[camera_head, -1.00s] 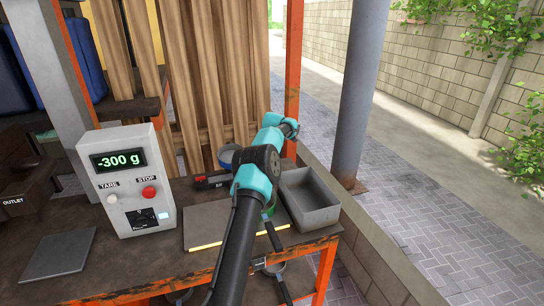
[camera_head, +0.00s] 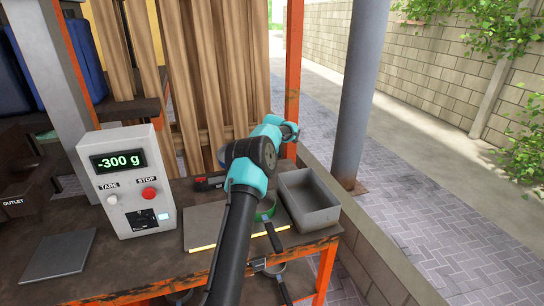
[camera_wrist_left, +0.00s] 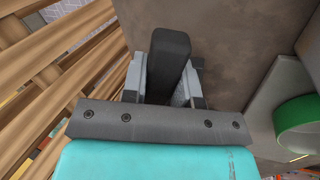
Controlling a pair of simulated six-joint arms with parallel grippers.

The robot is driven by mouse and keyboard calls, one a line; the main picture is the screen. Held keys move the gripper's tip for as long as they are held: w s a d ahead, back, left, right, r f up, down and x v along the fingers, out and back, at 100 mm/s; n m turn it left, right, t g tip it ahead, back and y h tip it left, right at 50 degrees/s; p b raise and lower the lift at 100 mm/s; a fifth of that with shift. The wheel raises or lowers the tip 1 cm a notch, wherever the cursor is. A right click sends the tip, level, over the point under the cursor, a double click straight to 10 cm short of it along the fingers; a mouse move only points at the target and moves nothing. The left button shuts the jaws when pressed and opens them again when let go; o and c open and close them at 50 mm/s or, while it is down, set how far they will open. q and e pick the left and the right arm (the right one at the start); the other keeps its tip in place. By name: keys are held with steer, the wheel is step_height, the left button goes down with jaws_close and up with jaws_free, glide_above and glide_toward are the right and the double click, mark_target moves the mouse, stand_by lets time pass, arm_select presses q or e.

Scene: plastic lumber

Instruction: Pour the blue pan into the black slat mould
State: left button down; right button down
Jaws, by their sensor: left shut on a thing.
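The blue pan (camera_head: 222,154) shows only as a sliver of rim behind my left arm in the head view. My left gripper (camera_wrist_left: 163,68) is shut on a dark handle, which I take to be the blue pan's; its bowl is not seen in the wrist view. In the head view this gripper is hidden behind my arm. A black bar with red ends (camera_head: 208,182) lies on the bench left of my arm and may be the slat mould; I cannot tell for certain. My right gripper is not in view.
A green pan (camera_head: 266,208) with a black handle is beside a grey bin (camera_head: 310,205); it also shows in the wrist view (camera_wrist_left: 299,122). A grey plate (camera_head: 205,235) lies in front. A scale box (camera_head: 125,180) reads -300 g. Wooden slats (camera_head: 195,75) stand behind.

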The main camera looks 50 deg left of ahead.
arm_select(q)
steer(key=shift+s+r+t+y, duration=0.2)
steer(key=shift+r+t+y, duration=0.5)
steer(key=shift+y, duration=0.2)
stand_by(3.3)
steer(key=shift+d+t, duration=0.2)
steer(key=shift+t, duration=0.1)
steer(key=shift+s+a+r+y, duration=0.1)
steer(key=shift+r+y, duration=0.1)
steer(key=shift+y, duration=0.2)
steer(key=shift+r+t, duration=0.15)
steer(key=shift+t, duration=0.25)
stand_by(0.4)
steer(key=shift+d, duration=0.3)
stand_by(1.8)
